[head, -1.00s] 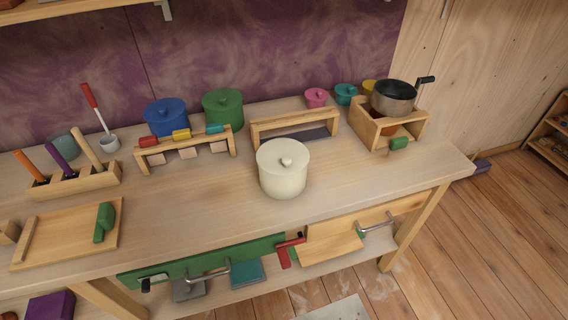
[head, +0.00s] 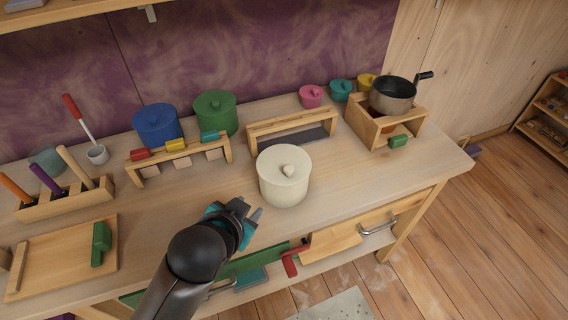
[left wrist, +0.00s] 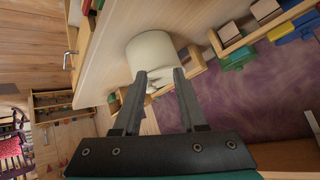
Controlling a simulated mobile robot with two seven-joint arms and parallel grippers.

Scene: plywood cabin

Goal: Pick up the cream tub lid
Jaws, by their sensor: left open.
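The cream tub (head: 284,188) stands upright on the wooden bench, its cream lid (head: 275,163) on top with a small round knob (head: 287,170). My left gripper (head: 250,208) is open and empty, just left of the tub and nearer the bench's front edge. In the left wrist view the open fingers (left wrist: 160,77) point toward the tub (left wrist: 148,52), and their tips overlap its lid end in the picture; I see no contact. The knob is partly hidden there by a finger. My right gripper is not in view.
A wooden arch (head: 292,124) stands behind the tub. A blue pot (head: 157,126) and a green pot (head: 215,112) stand at the back left. A dark pan (head: 393,95) sits on a wooden box at the right. The bench right of the tub is clear.

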